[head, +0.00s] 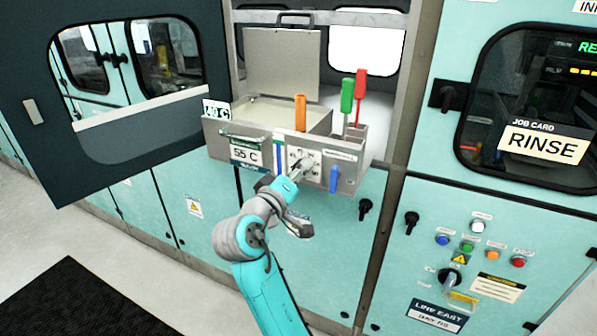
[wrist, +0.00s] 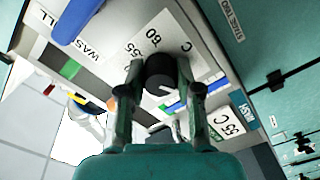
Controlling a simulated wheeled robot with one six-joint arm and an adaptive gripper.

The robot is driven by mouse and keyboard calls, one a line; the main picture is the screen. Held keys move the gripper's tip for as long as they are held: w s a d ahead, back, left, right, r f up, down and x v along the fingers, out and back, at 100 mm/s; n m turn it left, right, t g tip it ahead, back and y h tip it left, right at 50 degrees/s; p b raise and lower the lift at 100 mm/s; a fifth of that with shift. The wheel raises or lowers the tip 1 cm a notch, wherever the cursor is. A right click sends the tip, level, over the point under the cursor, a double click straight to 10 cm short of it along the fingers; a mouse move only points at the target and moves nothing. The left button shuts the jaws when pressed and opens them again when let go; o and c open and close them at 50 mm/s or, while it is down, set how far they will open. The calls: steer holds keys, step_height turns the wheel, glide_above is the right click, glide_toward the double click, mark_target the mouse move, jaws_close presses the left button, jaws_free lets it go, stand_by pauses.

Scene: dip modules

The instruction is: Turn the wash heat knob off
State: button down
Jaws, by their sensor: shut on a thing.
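The wash heat knob (wrist: 160,72) is a dark round knob on a white dial plate (wrist: 148,38). In the wrist view its pale pointer line shows, and numbers such as 80 are printed around it. My gripper (wrist: 160,84) has one finger on each side of the knob and is shut on it. In the head view my gripper (head: 303,170) reaches the dial plate (head: 312,157) on the front of the grey wash unit (head: 350,184). There the gripper mostly hides the knob, and its exact setting cannot be read.
A 55 C display (head: 246,154) sits left of the dial, and a blue handle (head: 334,179) sits right of it. Orange (head: 300,112), green (head: 347,95) and red (head: 361,84) handles stand above. An open dark door (head: 60,165) is at left.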

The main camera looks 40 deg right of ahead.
steer(key=shift+n, duration=0.5)
steer(key=c, duration=0.8)
jaws_free()
steer(key=shift+o, duration=0.2)
steer(key=shift+a, duration=0.1)
steer(key=v, duration=1.1)
steer(key=shift+a, duration=0.4)
steer(key=shift+s+f, duration=0.1)
